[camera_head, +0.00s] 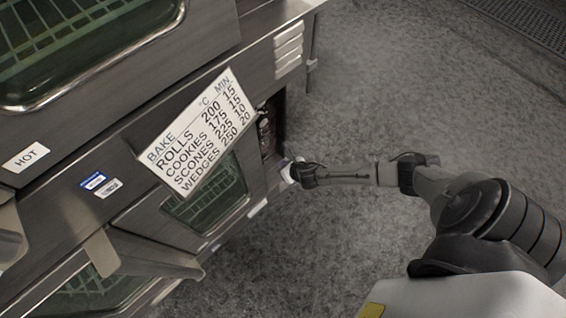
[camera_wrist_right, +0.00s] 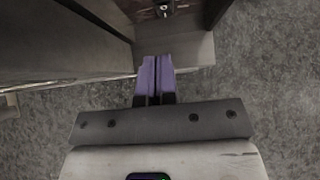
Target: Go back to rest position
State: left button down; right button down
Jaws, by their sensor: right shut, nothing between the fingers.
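My right gripper (camera_head: 287,170) is at the lower right corner of the steel oven, beside the dark recessed control panel. In the right wrist view its two purple fingers (camera_wrist_right: 155,75) are together with nothing between them. The fingertips are close to the oven's steel edge (camera_wrist_right: 185,50); I cannot tell whether they touch it. My right arm reaches in from the lower right of the head view. My left gripper is in neither view.
The oven front (camera_head: 75,150) fills the left, with glass doors and protruding handles (camera_head: 150,258). The grey floor (camera_head: 400,80) right of the oven is clear. A floor grate (camera_head: 530,22) lies top right.

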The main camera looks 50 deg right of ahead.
dwell(0.4)
jog(key=s+a+r+m+g+h+p, duration=0.15)
jog(key=a+r+m, duration=0.35)
jog(key=r+m, duration=0.7)
jog(key=s+a+r+m+g+h+p, duration=0.15)
jog(key=a+r+m, duration=0.45)
jog(key=m, duration=1)
jog(key=s+a+r+m+y+p, duration=0.2)
jog(key=s+r+m+y+p, duration=0.15)
jog(key=s+r, duration=0.7)
jog(key=s+a+r+m+g+p, duration=0.1)
jog(key=s+r+m+g+p, duration=0.15)
jog(key=s+p, duration=0.55)
notch_tip(320, 180, up, 37)
jog(key=s+n+p, duration=0.1)
jog(key=p, duration=3.4)
jog(key=shift+s, duration=0.4)
